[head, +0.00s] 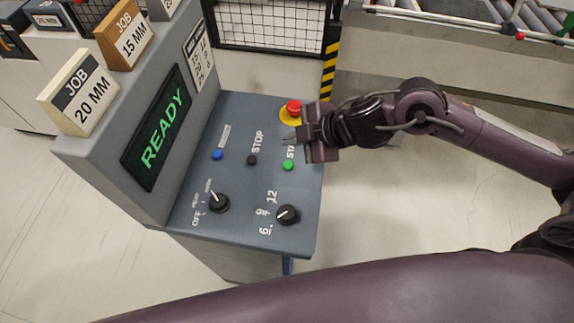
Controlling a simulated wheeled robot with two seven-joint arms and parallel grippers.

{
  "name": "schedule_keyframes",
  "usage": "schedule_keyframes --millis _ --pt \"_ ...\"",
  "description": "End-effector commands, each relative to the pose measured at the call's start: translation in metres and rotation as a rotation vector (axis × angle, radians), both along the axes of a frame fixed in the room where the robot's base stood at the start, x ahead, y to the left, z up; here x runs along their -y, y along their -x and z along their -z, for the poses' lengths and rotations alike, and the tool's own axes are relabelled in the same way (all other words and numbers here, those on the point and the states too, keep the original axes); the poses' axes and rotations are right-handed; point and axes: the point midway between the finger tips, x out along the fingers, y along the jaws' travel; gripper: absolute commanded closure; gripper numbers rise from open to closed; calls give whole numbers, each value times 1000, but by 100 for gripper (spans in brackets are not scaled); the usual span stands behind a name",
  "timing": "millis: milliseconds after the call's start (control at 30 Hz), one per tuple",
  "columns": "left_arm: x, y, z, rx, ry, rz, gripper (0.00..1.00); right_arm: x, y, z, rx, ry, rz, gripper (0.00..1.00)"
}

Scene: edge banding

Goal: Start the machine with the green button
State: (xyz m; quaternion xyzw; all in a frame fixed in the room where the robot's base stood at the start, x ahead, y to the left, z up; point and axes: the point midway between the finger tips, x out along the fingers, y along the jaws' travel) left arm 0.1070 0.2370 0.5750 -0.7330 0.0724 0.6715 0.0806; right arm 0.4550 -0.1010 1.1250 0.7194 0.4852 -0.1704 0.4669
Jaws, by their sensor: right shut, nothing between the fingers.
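The green button (288,165) sits on the sloped grey control panel (240,120), beside a partly covered label that begins "STA". My right gripper (297,141) is shut and empty. In the picture it is just above the green button, covering part of the label. I cannot tell how high it is over the panel; it appears apart from the button. The screen (160,135) reads "READY" in green. My left gripper is not in view; a large purple arm link of mine crosses the bottom.
A red emergency button (293,108) on a yellow base is close to my right gripper. A black STOP button (252,160), a blue button (217,154) and two black knobs (218,203) share the panel. Job blocks (80,92) stand on top. A wire fence (270,25) is behind.

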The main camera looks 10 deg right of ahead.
Motion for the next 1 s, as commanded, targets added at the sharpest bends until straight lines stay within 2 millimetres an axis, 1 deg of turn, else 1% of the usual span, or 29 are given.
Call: schedule_keyframes --millis 33,100,200,300,400,567,1000 --pt "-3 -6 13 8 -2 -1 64 0 0 14 0 0 0 100" --pt "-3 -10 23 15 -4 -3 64 0 0 24 -1 1 0 100" --pt "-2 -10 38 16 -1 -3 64 0 0 39 0 1 0 100" --pt "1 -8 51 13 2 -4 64 0 0 52 0 0 0 100" --pt "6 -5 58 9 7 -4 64 0 0 62 -1 0 1 100" --pt "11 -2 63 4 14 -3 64 0 0 68 1 -1 0 100" --pt "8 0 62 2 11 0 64 0 0 67 0 0 0 100"
